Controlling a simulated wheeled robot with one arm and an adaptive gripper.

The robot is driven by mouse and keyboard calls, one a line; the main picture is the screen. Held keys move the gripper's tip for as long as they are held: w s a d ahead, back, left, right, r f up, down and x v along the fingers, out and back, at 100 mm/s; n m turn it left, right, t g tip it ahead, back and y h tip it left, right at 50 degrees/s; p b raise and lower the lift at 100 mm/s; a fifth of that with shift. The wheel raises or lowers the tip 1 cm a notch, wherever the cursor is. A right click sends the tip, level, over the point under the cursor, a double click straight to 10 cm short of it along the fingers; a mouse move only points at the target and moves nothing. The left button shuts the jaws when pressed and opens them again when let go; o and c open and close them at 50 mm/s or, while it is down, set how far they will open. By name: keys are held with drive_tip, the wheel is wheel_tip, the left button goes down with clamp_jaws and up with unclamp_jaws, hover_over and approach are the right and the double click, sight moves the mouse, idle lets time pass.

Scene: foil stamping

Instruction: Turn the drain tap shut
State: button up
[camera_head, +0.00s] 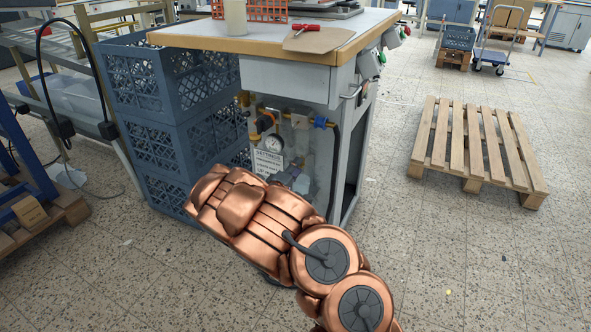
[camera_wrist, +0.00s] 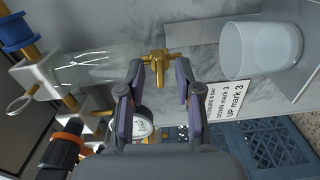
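The drain tap (camera_wrist: 158,66), a small brass fitting with a crossbar handle, shows at the upper middle of the wrist view. My gripper (camera_wrist: 159,72) is open, with one finger on each side of the tap. The tap lies between or just beyond the fingertips; I cannot tell whether a finger touches it.
A pressure gauge (camera_head: 273,143) and printed label (camera_head: 266,162) are under the workbench (camera_head: 290,71). A clear bowl (camera_wrist: 88,72) and a translucent cup (camera_wrist: 262,50) flank the tap. Blue crates (camera_head: 165,112) stand left; a pallet (camera_head: 474,148) lies right, with open floor before it.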

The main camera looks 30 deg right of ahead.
clamp_jaws()
drive_tip(key=shift+a+m+p, duration=0.1)
drive_tip(key=shift+m+p, duration=1.35)
drive_tip(key=shift+m, duration=6.85)
